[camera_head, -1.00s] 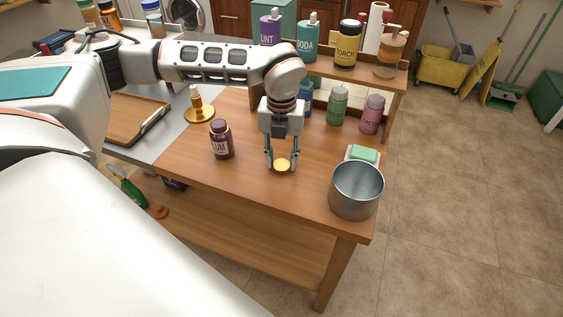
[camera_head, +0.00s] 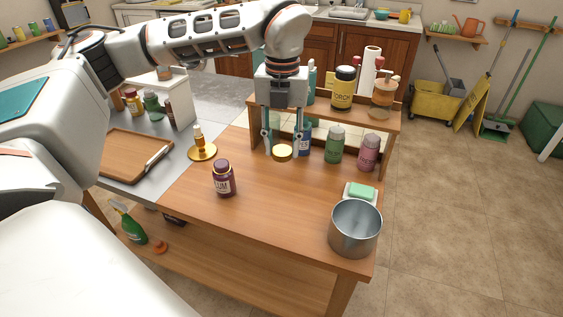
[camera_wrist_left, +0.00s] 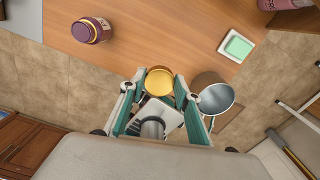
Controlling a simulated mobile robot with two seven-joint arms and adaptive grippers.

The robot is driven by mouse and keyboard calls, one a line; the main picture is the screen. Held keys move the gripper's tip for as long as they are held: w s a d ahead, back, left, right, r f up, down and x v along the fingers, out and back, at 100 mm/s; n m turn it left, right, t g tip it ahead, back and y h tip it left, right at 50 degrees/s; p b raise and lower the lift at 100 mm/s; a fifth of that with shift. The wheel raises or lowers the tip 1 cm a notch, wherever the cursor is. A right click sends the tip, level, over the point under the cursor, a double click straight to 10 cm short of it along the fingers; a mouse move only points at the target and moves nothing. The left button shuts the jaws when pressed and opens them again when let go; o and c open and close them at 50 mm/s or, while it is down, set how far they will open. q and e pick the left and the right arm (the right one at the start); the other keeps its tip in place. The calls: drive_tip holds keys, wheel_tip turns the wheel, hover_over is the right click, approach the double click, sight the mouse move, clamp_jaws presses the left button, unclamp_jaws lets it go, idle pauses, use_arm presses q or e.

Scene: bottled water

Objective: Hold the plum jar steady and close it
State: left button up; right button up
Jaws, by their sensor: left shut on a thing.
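The plum jar (camera_head: 223,180) is dark purple with a pale label partly reading "UM". It stands upright on the wooden table, left of my left gripper; it also shows in the left wrist view (camera_wrist_left: 86,31). Its top looks dark, with a gold ring around the neck and no gold lid on it. My left gripper (camera_head: 282,150) points down and is shut on a round gold lid (camera_head: 282,154), held above the table, to the right of the jar and apart from it. The lid lies between the fingertips in the left wrist view (camera_wrist_left: 159,81). My right gripper is not in view.
A metal pot (camera_head: 355,228) and a green sponge on a white dish (camera_head: 361,192) stand at the table's right edge. A shelf (camera_head: 392,120) with bottles stands at the back. The middle of the table is clear.

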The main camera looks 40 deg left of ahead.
sight(289, 156)
use_arm(q)
drive_tip(key=shift+r, duration=1.1)
drive_tip(key=m, duration=0.1)
drive_tip(key=f+m, duration=0.1)
drive_tip(key=m, duration=0.1)
drive_tip(key=d+m, duration=0.1)
drive_tip(key=m, duration=0.1)
drive_tip(key=shift+s+f, duration=0.1)
drive_tip(key=shift+f, duration=0.25)
drive_tip(key=m, duration=0.1)
drive_tip(key=f+m, duration=0.1)
drive_tip(key=m, duration=0.2)
drive_tip(key=shift+s+d+f+m, duration=0.15)
drive_tip(key=shift+d+f+m, duration=0.05)
drive_tip(key=shift+d+m, duration=0.1)
drive_tip(key=m, duration=0.1)
drive_tip(key=f+m, duration=0.1)
drive_tip(key=m, duration=0.1)
drive_tip(key=d+m, duration=0.1)
drive_tip(key=shift+s+f+m, duration=0.15)
drive_tip(key=shift+m, duration=0.25)
drive_tip(key=s+d+f+m, duration=0.1)
drive_tip(key=d+f+m, duration=0.1)
drive_tip(key=m, duration=1.1)
drive_tip(key=s+d+f+m, duration=0.2)
drive_tip(key=f+m, duration=0.3)
drive_tip(key=m, duration=0.8)
drive_tip(key=shift+s+d+f+m, duration=0.15)
drive_tip(key=shift+s+d+m, duration=0.1)
drive_tip(key=shift+d+m, duration=0.15)
